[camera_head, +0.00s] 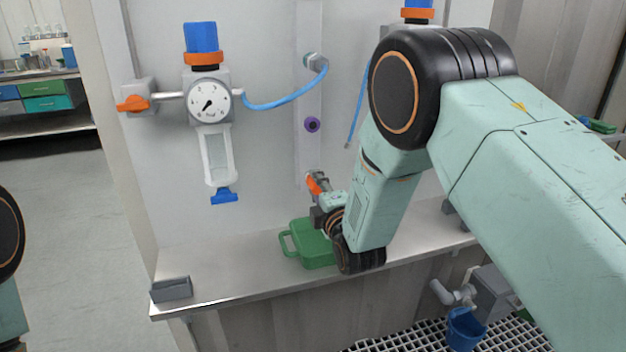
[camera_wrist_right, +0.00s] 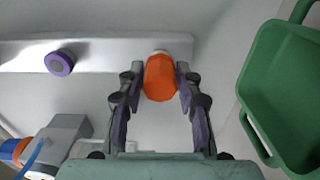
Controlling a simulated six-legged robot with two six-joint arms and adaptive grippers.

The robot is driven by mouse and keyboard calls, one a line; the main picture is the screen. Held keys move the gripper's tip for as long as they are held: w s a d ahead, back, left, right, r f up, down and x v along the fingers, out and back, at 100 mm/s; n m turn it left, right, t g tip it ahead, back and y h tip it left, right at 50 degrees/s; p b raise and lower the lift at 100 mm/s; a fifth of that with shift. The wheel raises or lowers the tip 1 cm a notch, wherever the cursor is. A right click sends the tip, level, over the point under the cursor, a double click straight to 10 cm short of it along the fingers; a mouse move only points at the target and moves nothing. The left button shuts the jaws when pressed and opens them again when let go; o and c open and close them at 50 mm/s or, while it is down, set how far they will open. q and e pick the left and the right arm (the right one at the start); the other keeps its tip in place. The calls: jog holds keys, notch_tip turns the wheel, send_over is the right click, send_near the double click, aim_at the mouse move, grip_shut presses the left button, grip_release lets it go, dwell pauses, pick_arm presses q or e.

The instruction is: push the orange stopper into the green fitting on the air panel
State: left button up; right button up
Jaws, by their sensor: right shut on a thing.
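The orange stopper (camera_wrist_right: 160,78) is between the two fingers of my right gripper (camera_wrist_right: 159,88) in the right wrist view, with the pads against its sides. In the head view the stopper (camera_head: 314,187) is a small orange shape at the tip of my right gripper (camera_head: 321,190), in front of the low part of the panel's vertical strip (camera_head: 309,150). The green fitting does not show; the stopper and gripper cover that part of the strip. I cannot tell whether the stopper touches a fitting. My left gripper is out of view.
A purple fitting (camera_head: 312,124) sits higher on the strip. A gauge (camera_head: 209,102) and blue hose (camera_head: 290,100) are left of it. A green case (camera_head: 310,245) lies on the shelf (camera_head: 220,270) close below my right gripper. A grey block (camera_head: 171,289) is at the shelf's left end.

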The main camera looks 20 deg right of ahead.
aim_at(319, 190)
grip_shut()
jog(key=shift+s+f, duration=0.1)
jog(key=shift+s+p, duration=0.45)
jog(key=shift+s, duration=0.5)
jog(key=shift+s, duration=0.1)
jog(key=shift+s, duration=0.55)
jog(key=shift+s+p, duration=0.25)
jog(key=shift+p, duration=0.05)
